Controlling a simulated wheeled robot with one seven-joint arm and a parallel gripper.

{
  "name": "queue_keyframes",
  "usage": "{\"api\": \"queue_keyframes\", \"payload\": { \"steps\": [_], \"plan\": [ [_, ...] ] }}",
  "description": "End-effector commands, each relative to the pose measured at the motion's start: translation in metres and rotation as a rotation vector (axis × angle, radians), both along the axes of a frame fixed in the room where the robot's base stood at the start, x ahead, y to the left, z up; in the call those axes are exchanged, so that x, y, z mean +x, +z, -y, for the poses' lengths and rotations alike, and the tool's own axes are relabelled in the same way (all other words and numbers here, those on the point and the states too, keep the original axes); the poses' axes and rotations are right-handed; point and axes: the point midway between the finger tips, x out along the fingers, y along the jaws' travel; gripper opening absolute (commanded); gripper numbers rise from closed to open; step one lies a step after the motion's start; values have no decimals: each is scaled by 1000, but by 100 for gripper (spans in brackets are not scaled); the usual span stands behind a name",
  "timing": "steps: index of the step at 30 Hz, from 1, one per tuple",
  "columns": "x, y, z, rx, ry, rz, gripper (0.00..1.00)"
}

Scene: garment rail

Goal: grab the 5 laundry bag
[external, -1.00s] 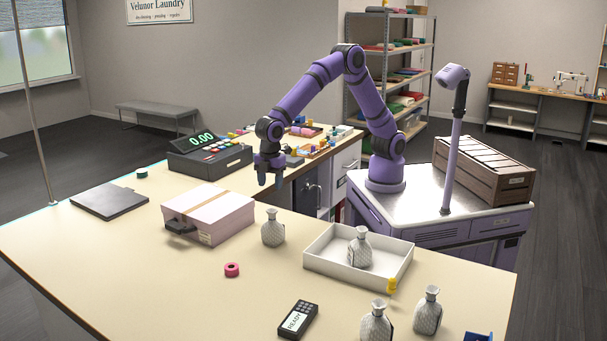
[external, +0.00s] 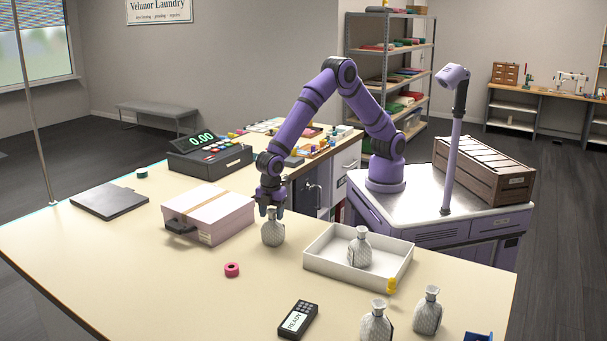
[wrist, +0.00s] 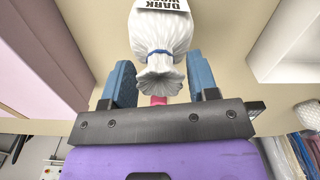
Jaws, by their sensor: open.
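A white laundry bag (external: 272,232) stands on the counter, with a blue tie around its neck in the wrist view (wrist: 160,35). A tag (wrist: 160,5) on it reads upside down "DARK" and is partly cut off. My gripper (external: 270,209) is right above this bag, pointing down. Its blue fingers are open on either side of the bag's gathered top. Two more bags, (external: 376,324) and (external: 427,312), stand at the front right. No number 5 can be read on any bag.
A pink box (external: 208,210) stands close left of the gripper, and the tray is close right. A register (external: 208,155) stands behind.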

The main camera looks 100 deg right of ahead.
Motion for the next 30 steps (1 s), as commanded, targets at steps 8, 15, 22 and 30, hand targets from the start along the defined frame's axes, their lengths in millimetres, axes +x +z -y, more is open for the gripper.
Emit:
{"api": "queue_keyframes", "payload": {
  "steps": [8,15,22,30],
  "plan": [
    [0,-19,-1,0,2,0,54],
    [0,-19,-1,0,2,0,36],
    [0,-19,-1,0,1,0,0],
    [0,-18,-1,0,1,1,0]
  ]
}}
